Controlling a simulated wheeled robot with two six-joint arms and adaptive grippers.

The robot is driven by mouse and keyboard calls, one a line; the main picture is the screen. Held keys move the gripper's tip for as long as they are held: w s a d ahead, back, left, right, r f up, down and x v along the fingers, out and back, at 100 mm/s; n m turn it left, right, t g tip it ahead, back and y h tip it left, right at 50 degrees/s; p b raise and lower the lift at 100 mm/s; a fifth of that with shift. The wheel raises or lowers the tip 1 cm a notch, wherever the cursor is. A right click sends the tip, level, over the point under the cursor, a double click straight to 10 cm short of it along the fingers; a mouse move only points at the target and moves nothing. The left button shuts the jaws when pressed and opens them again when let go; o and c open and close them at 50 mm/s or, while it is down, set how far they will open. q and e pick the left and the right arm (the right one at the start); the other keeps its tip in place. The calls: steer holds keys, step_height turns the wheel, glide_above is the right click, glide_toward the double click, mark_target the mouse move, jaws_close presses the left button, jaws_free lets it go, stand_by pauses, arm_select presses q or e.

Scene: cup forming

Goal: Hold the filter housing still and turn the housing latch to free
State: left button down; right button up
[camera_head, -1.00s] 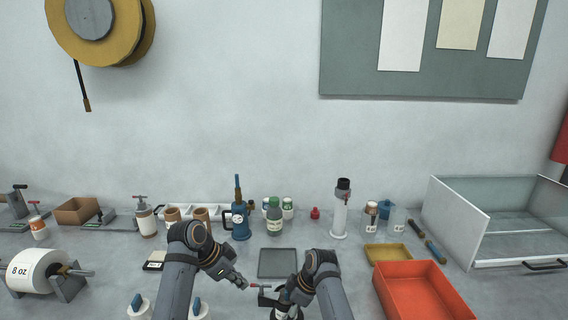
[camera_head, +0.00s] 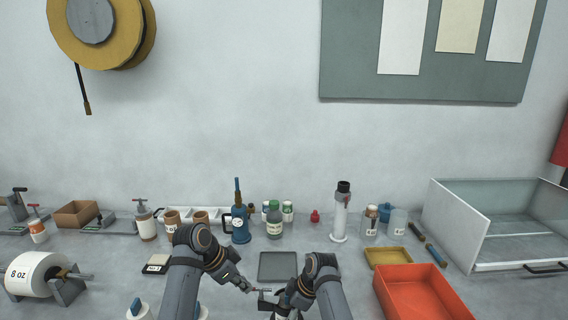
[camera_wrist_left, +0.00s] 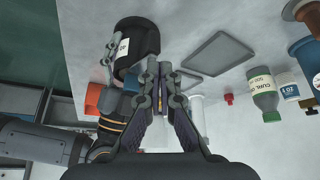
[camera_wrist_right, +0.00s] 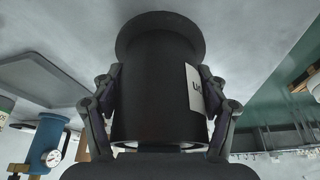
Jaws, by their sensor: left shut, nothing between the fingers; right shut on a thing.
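The filter housing (camera_wrist_right: 150,85) is a black cylinder with a wide flange and a white label. My right gripper (camera_wrist_right: 157,100) is shut around its sides in the right wrist view. The housing also shows in the left wrist view (camera_wrist_left: 138,45); in the head view my right arm largely hides it. The housing latch (camera_head: 264,291) is a small grey lever with a red end, beside the housing in the head view. My left gripper (camera_head: 248,289) is shut and empty, its tips close to the red end. Whether they touch it cannot be told.
A flat grey tray (camera_head: 278,265) lies just behind the grippers. A red bin (camera_head: 425,293) and a yellow tray (camera_head: 388,258) stand to the right. Bottles, a blue gauge device (camera_head: 239,227) and a white column (camera_head: 340,215) line the back.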

arm_select(q)
steer(key=shift+s+d+f, duration=0.1)
steer(key=shift+s, duration=0.25)
stand_by(0.3)
steer(key=shift+s+d, duration=0.4)
steer(key=shift+s, duration=0.25)
steer(key=shift+s+d, duration=0.2)
steer(key=shift+d, duration=0.05)
steer(key=shift+s+a, duration=0.1)
stand_by(0.4)
steer(key=shift+s+a, duration=0.2)
step_height(320, 180, up, 7)
steer(key=w+a, duration=0.2)
steer(key=w, duration=0.1)
step_height(320, 180, down, 7)
stand_by(0.5)
